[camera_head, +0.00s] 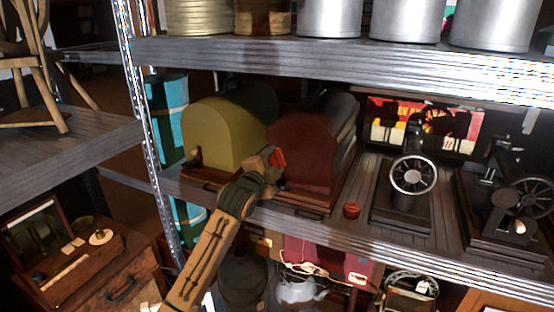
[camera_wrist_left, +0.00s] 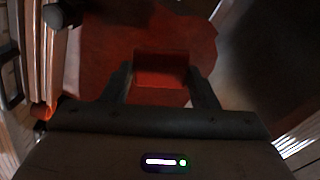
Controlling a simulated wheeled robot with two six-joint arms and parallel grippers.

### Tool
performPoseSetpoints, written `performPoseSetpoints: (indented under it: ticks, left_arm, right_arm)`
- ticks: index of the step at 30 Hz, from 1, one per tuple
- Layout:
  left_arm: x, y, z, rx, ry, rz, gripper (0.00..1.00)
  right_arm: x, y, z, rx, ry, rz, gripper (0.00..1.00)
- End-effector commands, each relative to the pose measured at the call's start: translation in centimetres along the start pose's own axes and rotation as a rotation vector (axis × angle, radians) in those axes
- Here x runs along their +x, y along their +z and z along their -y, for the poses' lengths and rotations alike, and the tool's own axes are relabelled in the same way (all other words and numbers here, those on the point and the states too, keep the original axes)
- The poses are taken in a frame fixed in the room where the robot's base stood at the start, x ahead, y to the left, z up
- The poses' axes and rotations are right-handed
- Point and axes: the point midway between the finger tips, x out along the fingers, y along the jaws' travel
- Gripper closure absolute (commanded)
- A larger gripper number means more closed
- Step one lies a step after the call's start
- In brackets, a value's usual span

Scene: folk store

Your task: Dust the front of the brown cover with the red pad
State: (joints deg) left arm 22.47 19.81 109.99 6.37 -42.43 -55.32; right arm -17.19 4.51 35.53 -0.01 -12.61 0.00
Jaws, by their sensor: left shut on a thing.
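The brown cover (camera_head: 312,150) is a dark reddish-brown domed case standing on a wooden base on the middle shelf. My left gripper (camera_head: 270,160) is shut on the red pad (camera_head: 279,158), which is at the left edge of the cover's front. In the left wrist view the red pad (camera_wrist_left: 161,68) is between the two fingers (camera_wrist_left: 160,88), with the cover's reddish front (camera_wrist_left: 107,42) behind it. I cannot tell whether the pad touches the cover. My right gripper is not in view.
An olive domed cover (camera_head: 215,135) stands close on the left. A small red tin (camera_head: 352,211) sits to the right, before a black machine with a handwheel (camera_head: 413,176). The upper shelf (camera_head: 330,58) with metal cans overhangs. Shelf edge and post (camera_head: 146,125) bound the space.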

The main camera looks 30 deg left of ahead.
Motion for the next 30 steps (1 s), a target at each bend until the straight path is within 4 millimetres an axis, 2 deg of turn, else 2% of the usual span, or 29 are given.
performPoseSetpoints:
  ticks: [14,24,30]
  left_arm:
    - [-0.7,0.0,0.0,0.001,0.0,0.0,0.68]
    - [-3.3,0.0,0.0,0.002,0.0,0.0,0.68]
    - [-3.5,0.0,0.0,0.0,0.0,0.0,0.68]
  right_arm:
    - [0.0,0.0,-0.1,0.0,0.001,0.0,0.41]
    - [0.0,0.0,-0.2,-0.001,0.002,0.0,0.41]
    - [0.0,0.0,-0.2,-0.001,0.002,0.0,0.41]
